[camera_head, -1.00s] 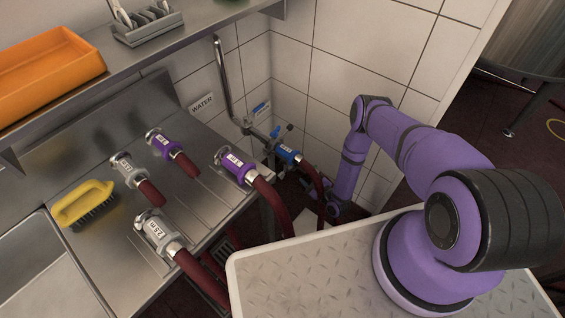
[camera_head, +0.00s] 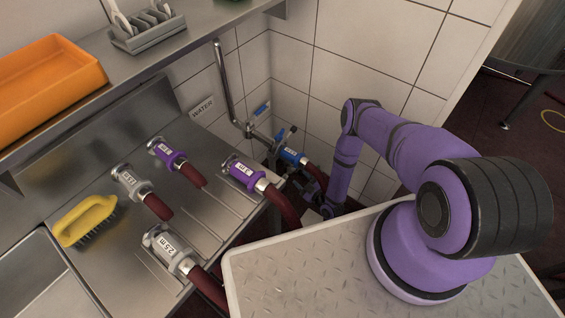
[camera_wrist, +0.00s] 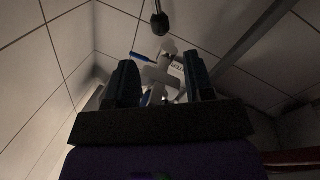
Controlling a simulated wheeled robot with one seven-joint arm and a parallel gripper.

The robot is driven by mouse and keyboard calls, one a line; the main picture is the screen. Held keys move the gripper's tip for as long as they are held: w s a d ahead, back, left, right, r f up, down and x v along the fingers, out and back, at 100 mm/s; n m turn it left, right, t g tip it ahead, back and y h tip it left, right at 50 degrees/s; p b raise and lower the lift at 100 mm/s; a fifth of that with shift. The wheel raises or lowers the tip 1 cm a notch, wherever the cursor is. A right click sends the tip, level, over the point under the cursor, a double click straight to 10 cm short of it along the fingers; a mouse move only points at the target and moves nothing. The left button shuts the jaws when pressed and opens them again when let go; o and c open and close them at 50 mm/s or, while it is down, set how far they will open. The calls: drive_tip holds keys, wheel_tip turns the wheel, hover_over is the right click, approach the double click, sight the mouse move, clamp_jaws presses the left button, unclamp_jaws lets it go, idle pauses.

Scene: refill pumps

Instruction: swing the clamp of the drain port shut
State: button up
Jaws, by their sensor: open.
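My gripper (camera_wrist: 162,88) is open, with its two dark fingers apart in the wrist view. Between and beyond the fingers is a grey metal fitting (camera_wrist: 158,74) with blue parts. I cannot tell whether the fingers touch it. In the head view my purple arm reaches down into the corner, and its end is low beside the counter, mostly hidden. A hose coupling with a blue collar (camera_head: 292,157) is just left of it. I cannot make out the drain port or its clamp for certain in either view.
A steel pipe (camera_head: 224,85) with a blue-handled valve (camera_head: 261,109) stands in the tiled corner. Hose couplings, including a purple one (camera_head: 243,173), and a yellow brush (camera_head: 86,218) lie on the steel counter (camera_head: 210,222). A black knob (camera_wrist: 160,22) shows in the wrist view.

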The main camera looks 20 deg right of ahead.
sight(288, 166)
drive_tip(key=x, duration=1)
drive_tip(key=shift+w+a, duration=0.1)
drive_tip(key=shift+w, duration=0.15)
clamp_jaws()
